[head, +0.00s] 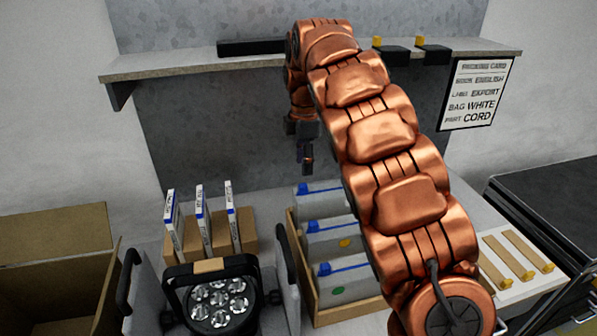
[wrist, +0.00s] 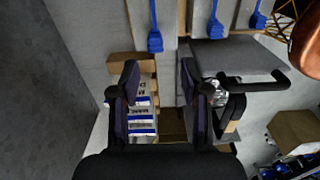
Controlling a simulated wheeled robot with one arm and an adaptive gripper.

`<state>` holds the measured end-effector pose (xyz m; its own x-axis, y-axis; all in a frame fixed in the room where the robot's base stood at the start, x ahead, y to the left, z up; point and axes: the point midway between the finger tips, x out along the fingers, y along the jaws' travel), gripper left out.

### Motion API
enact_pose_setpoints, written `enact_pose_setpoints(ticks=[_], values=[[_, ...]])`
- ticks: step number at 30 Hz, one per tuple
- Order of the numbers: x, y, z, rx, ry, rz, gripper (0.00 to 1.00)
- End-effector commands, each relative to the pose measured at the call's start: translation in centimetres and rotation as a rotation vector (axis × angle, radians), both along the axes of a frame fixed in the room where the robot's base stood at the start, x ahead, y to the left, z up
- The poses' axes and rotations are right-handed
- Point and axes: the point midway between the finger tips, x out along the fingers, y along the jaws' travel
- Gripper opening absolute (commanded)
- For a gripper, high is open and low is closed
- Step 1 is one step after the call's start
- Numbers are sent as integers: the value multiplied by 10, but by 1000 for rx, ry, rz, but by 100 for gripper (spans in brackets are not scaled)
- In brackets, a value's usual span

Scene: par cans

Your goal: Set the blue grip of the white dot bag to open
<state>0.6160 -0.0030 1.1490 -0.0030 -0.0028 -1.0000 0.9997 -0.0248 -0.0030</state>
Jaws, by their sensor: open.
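Several grey bags stand in a row in a wooden crate (head: 297,257), each with a blue grip along its top. The front bag (head: 345,286) has a green dot and the middle bag (head: 325,238) an orange dot. The back bag (head: 309,204) has a blue grip (head: 308,189); no dot of its own shows, so I cannot confirm it is the white one. My gripper (head: 306,163) points down above and behind the crate's left end. In the wrist view my gripper (wrist: 158,88) is open and empty, with the leftmost blue grip (wrist: 155,40) beyond its fingertips.
Upright booklets (head: 200,218) stand in a cardboard holder left of the crate. A par can (head: 213,298) sits in front, between grey panels with black handles. An open carton (head: 60,250) is far left. A shelf (head: 190,63) and a card reading "BAG WHITE" (head: 476,93) are behind.

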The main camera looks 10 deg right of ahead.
Motion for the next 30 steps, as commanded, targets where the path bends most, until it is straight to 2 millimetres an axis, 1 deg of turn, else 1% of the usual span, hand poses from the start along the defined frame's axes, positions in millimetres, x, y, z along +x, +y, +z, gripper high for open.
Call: enact_pose_setpoints(ticks=[4,8,14,24,30], values=[[4,3,-1,3,-2,30,46],[4,3,-7,3,-1,30,46],[3,3,-25,2,1,28,46],[2,1,-62,3,5,23,46],[4,1,-75,3,-2,25,46]])
